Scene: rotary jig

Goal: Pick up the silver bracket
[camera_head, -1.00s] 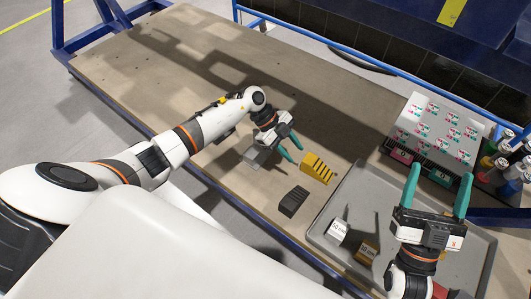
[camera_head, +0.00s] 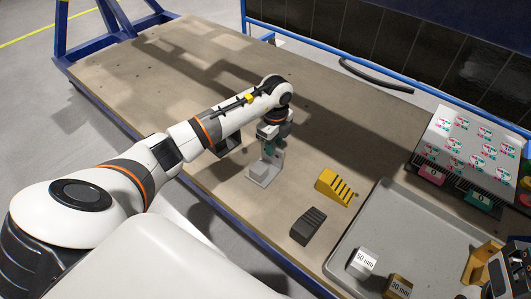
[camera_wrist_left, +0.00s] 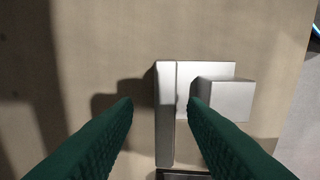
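The silver bracket (camera_head: 262,173) stands on the tan tabletop, left of the yellow block. It has a flat base and an upright plate. My left gripper (camera_head: 270,152) points down at it from above. In the left wrist view, the green fingers of my left gripper (camera_wrist_left: 161,106) are apart, one on each side of the bracket's upright plate (camera_wrist_left: 166,120). A gap shows on the left side; the right finger looks close to the plate, and I cannot tell whether it touches. At the lower right edge, a dark part appears to be my right gripper; its fingers do not show.
A yellow striped block (camera_head: 334,187) and a black ribbed block (camera_head: 307,226) lie right of the bracket. A grey tray (camera_head: 405,225) holds a silver block (camera_head: 362,262), a brass block (camera_head: 398,287) and a brass-coloured part (camera_head: 481,262). The table's far left is clear.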

